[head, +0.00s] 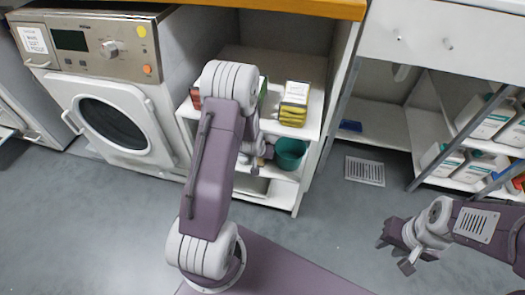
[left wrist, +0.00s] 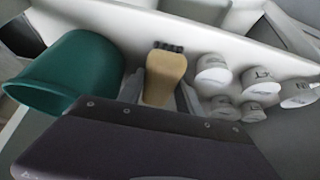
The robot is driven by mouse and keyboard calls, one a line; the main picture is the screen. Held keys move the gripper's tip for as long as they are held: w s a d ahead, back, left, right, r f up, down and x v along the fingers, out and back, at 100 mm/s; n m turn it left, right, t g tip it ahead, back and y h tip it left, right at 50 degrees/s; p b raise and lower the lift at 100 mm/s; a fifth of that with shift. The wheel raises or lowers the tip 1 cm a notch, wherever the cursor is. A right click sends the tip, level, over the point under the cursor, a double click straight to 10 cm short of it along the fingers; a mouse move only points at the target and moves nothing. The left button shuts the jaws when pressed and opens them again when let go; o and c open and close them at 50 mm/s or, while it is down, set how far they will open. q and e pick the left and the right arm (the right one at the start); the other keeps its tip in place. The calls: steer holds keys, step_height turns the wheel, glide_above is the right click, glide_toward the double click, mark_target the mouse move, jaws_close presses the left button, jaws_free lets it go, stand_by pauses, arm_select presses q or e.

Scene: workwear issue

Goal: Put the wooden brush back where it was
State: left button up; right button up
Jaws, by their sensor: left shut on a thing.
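The wooden brush (left wrist: 165,78) has a pale wooden body and dark bristles at its far end. In the left wrist view it sits between the fingers of my left gripper (left wrist: 161,88), which is shut on it. In the head view my left arm reaches into the white shelf unit (head: 311,132), and its gripper (head: 252,152) is at the lower shelf, partly hidden by the arm. I cannot tell whether the brush touches the shelf. My right gripper (head: 394,254) is open and empty above the floor at the right.
A green bucket (left wrist: 72,70) is left of the brush in the left wrist view; it also shows in the head view (head: 291,152). Several white labelled cylinders (left wrist: 212,76) stand close on the right. Yellow-and-white packs (head: 294,104) are on the shelf above. A washing machine (head: 112,118) stands left.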

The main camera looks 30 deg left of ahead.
arm_select(q)
steer(key=shift+f, duration=0.3)
steer(key=o, duration=1.3)
steer(key=shift+r, duration=0.1)
steer(key=shift+r, duration=0.2)
steer(key=p+v, duration=0.4)
steer(key=v, duration=0.2)
steer(key=shift+r, duration=0.25)
steer(key=shift+s+r+p, duration=0.3)
steer(key=shift+s+r, duration=0.05)
steer(key=shift+r, duration=0.05)
